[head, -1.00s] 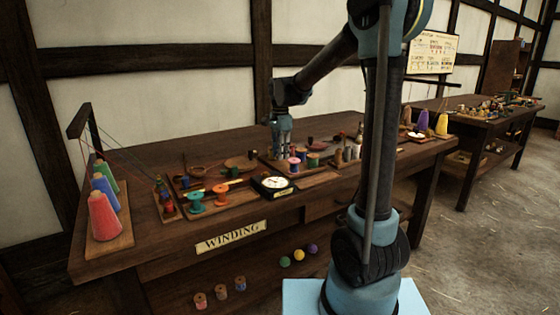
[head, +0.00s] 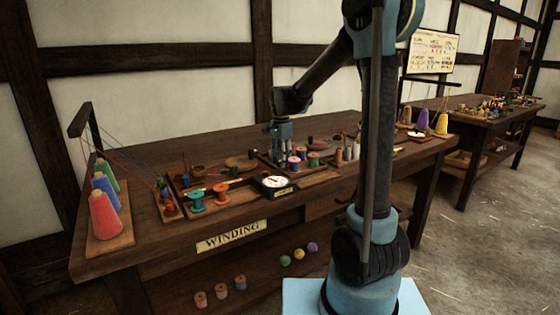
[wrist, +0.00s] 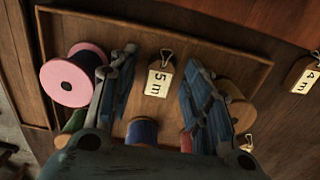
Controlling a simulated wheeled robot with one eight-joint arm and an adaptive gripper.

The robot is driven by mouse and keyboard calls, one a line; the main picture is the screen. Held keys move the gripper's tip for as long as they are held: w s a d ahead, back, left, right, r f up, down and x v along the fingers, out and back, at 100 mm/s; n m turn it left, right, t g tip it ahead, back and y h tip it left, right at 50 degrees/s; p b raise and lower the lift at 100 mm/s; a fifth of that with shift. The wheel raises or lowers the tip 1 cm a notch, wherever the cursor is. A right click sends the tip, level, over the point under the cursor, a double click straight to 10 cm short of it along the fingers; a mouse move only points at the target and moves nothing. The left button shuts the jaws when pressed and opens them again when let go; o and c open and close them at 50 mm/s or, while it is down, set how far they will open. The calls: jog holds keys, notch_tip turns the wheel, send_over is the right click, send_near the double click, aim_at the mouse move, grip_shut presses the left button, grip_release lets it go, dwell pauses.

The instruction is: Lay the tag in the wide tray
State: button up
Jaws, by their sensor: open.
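A tan tag marked "5 m" (wrist: 160,78) with a wire loop lies flat on the bare floor of a rimmed wooden tray (wrist: 215,52) in the wrist view. My gripper (wrist: 158,62) is open and points down over it, one blue finger on each side of the tag, apart from it. In the head view my gripper (head: 282,157) is low over the middle tray, among the spools. A second tag marked "4 m" (wrist: 304,76) lies outside that tray's rim. I cannot tell which tray counts as the wide one.
Another tray with teal (head: 196,201) and orange spools lies left. Thread cones (head: 104,216) stand at the left end.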

notch_tip(320, 180, up, 11)
jog(key=s+d+n, duration=0.3)
jog(key=s+d, duration=0.6)
jog(key=s+d+f+n, duration=0.2)
jog(key=s+d+f, duration=0.2)
jog(key=s+f, duration=0.2)
jog(key=s+d+f+n+t, duration=0.1)
jog(key=s+d+f+n, duration=0.2)
jog(key=s+f, duration=0.3)
jog(key=s+d+f+n+t, duration=0.1)
jog(key=s+d+f+n, duration=0.2)
jog(key=s, duration=0.7)
notch_tip(320, 180, down, 3)
jog(key=shift+s+d+f, duration=0.15)
jog(key=shift+s+d, duration=0.2)
jog(key=shift+d, duration=0.9)
